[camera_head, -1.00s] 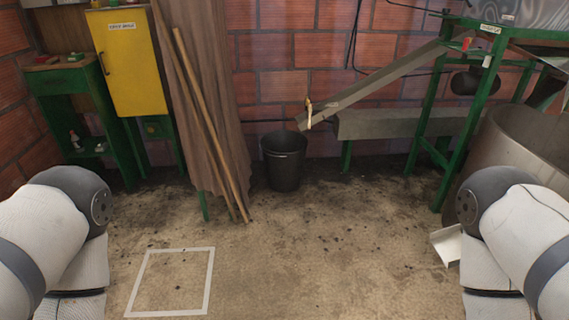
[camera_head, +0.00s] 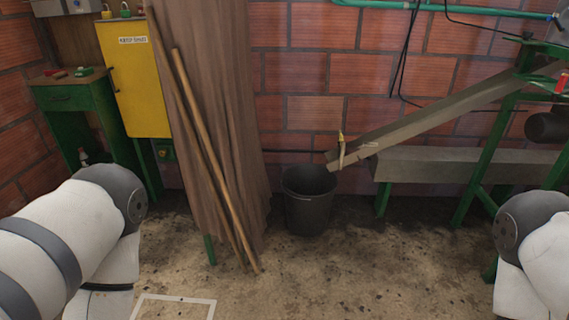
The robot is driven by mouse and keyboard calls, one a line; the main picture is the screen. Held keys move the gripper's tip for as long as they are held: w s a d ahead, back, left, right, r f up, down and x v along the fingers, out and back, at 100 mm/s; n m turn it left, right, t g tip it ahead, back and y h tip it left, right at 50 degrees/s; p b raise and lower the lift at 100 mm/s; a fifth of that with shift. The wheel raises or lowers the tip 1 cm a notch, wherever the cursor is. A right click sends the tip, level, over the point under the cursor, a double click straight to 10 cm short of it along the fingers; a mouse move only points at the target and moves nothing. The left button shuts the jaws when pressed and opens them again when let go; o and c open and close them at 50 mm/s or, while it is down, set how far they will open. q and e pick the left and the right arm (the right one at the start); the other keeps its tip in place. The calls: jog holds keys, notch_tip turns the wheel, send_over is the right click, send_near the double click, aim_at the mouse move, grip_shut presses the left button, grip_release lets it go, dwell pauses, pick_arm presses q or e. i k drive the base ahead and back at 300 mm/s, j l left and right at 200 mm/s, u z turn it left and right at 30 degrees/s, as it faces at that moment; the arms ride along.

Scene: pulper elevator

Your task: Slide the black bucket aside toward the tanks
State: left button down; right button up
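The black bucket (camera_head: 308,205) stands upright on the floor near the brick wall, to the right of a brown curtain and below the lower end of a sloping metal chute (camera_head: 425,115). It looks empty, though its bottom is hidden. No tanks show clearly in the present view. My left arm is at the left edge and my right arm at the right edge. Neither gripper is in view, and both arms are well apart from the bucket.
Two wooden poles (camera_head: 213,150) lean on the brown curtain (camera_head: 228,120) left of the bucket. A yellow cabinet (camera_head: 137,85) and green bench (camera_head: 72,95) stand further left. A green frame (camera_head: 487,155) carries the chute at right. The floor (camera_head: 350,280) before the bucket is open.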

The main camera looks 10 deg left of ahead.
aim_at(309, 190)
jog(key=i+l, duration=0.15)
jog(key=i, duration=0.3)
jog(key=i+l, duration=0.1)
jog(key=i, duration=0.35)
jog(key=i+l+u, duration=0.1)
jog(key=i, duration=0.35)
jog(key=i+l, duration=0.2)
jog(key=i, duration=0.3)
jog(key=i+l, duration=0.2)
jog(key=i, duration=0.25)
jog(key=i+l+u, duration=0.1)
jog(key=i, duration=0.35)
